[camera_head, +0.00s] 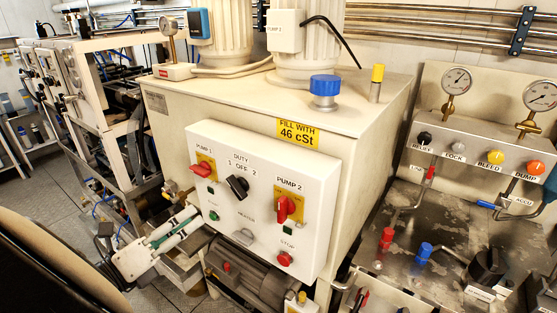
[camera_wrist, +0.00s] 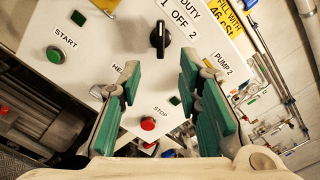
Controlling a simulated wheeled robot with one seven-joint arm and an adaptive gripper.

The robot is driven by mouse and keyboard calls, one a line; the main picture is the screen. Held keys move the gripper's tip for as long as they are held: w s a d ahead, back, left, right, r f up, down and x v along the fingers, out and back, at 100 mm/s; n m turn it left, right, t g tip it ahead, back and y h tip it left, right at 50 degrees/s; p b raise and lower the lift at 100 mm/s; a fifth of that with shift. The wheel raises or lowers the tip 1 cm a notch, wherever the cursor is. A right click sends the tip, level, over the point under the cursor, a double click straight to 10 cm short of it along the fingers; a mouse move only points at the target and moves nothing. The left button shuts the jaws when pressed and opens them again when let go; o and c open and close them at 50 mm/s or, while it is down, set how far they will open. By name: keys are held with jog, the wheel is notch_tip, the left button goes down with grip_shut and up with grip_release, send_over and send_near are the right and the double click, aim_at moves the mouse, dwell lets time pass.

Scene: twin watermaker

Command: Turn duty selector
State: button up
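The duty selector (camera_head: 237,187) is a black rotary knob on the white control panel (camera_head: 314,205), under the label "DUTY 1 OFF 2". Its handle leans to the upper left, seemingly toward 1. In the wrist view the selector (camera_wrist: 160,38) stands beyond the fingertips, near the top centre, its handle upright in the picture and in line with the 1. My gripper (camera_wrist: 160,68) is open and empty, its green-padded fingers wide apart and not touching the knob. In the head view my gripper (camera_head: 182,226) is at the panel's lower left.
Red PUMP 1 (camera_head: 202,168) and PUMP 2 (camera_head: 286,208) switches flank the selector. A red stop button (camera_head: 285,258) and a green start button (camera_head: 214,215) sit lower on the panel. A motor (camera_head: 245,278) lies below. A valve panel (camera_head: 480,145) stands at the right.

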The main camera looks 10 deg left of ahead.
aim_at(232, 190)
jog(key=p+x, duration=0.1)
jog(key=x, duration=1.2)
jog(key=shift+w+d+p, duration=0.15)
jog(key=shift+w+p, duration=0.1)
jog(key=shift+p, duration=0.05)
grip_shut()
